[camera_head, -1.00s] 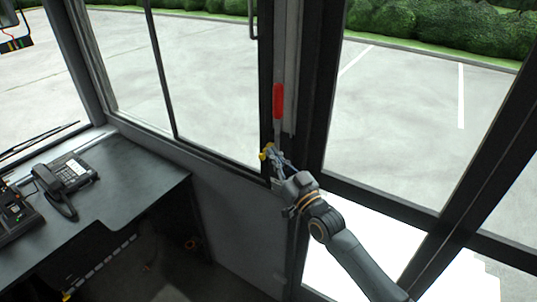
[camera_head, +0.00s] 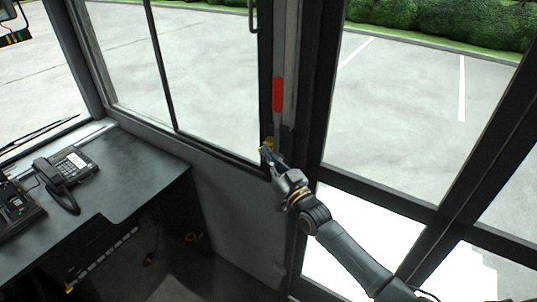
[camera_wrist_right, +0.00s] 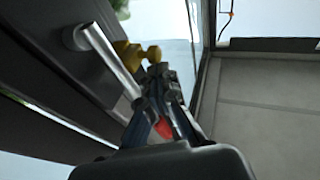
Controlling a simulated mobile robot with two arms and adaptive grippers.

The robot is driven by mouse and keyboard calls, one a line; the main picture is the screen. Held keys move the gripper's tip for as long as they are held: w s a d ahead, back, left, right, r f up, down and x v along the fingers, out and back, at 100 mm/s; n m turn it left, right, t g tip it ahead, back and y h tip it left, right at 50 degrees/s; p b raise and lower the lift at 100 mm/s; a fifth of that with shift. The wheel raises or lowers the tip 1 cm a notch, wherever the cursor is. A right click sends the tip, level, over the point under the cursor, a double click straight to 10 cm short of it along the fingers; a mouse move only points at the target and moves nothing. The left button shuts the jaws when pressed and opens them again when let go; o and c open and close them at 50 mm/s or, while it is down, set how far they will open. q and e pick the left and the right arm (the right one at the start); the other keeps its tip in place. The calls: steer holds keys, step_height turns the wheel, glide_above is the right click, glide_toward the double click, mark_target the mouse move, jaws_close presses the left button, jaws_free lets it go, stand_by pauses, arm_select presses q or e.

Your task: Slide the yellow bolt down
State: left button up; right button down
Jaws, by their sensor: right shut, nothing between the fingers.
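The yellow bolt (camera_head: 267,144) is on the dark door frame, just below the red-handled lever (camera_head: 278,96). In the right wrist view the bolt (camera_wrist_right: 128,55) shows as a yellow piece with a knob, just beyond the fingertips. My right gripper (camera_head: 269,157) is at the bolt, its fingers shut with nothing between them. In the right wrist view its fingertips (camera_wrist_right: 158,72) are close below the yellow knob; I cannot tell whether they touch it. The fingers partly hide the bolt in the head view. My left gripper is not in view.
A silver lever bar (camera_wrist_right: 108,58) runs close beside the fingers in the right wrist view. A dark desk (camera_head: 120,165) with a phone (camera_head: 66,172) stands at the left. Glass panels and dark frame posts surround the arm.

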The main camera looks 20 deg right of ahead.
arm_select(q)
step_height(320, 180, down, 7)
steer(key=b, duration=0.6)
steer(key=shift+b, duration=0.3)
arm_select(e)
step_height(320, 180, down, 9)
steer(key=shift+r, duration=0.15)
